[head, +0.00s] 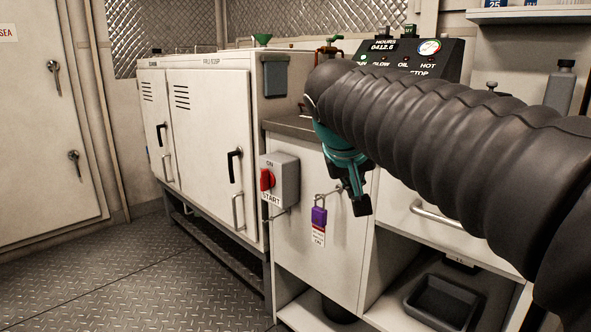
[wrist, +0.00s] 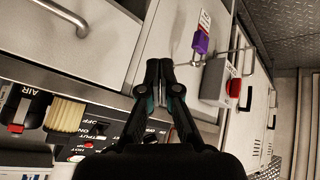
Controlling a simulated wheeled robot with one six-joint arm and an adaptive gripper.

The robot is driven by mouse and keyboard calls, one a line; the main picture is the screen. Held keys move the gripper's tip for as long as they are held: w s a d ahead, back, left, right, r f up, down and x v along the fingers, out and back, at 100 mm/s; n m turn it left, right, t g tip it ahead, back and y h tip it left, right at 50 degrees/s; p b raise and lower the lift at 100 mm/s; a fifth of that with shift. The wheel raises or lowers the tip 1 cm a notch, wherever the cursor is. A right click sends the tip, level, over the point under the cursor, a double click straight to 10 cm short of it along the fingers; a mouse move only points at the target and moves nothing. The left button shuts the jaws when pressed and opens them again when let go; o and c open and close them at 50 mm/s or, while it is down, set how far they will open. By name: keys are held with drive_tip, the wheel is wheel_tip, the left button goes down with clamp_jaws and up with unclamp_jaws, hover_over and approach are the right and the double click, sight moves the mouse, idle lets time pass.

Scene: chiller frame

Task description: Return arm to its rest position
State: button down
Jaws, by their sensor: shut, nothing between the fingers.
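My arm, in a dark ribbed sleeve, reaches from the right edge of the head view across to the upper middle. My gripper (head: 361,206) hangs at its end, pointing down in front of the counter cabinet, right of the purple padlock. In the wrist view my gripper (wrist: 165,62) shows its two dark fingers together at the tips, with nothing between them. The purple padlock (head: 319,215) hangs on a hasp with a tag below it. It also shows in the wrist view (wrist: 201,42), apart from the fingertips.
A grey switch box (head: 284,178) with a red knob stands left of the padlock. The gauge panel (head: 412,58) is behind my arm. A black tray (head: 445,301) sits on the low shelf. White cabinets (head: 215,120) line the left; the floor (head: 150,275) there is clear.

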drive_tip(key=s+d+f+y+p, duration=0.1)
drive_tip(key=s+d+f+p, duration=0.1)
drive_tip(key=s+f, duration=0.5)
drive_tip(key=s+d+f+g+y+p, duration=0.1)
drive_tip(key=s+f, duration=0.6)
drive_tip(key=s, duration=0.7)
drive_tip(key=d+y+p, duration=0.1)
drive_tip(key=d+p, duration=0.1)
drive_tip(key=p, duration=0.1)
drive_tip(key=shift+d+m+g, duration=0.25)
drive_tip(key=shift+m+g, duration=0.05)
drive_tip(key=shift+f, duration=0.1)
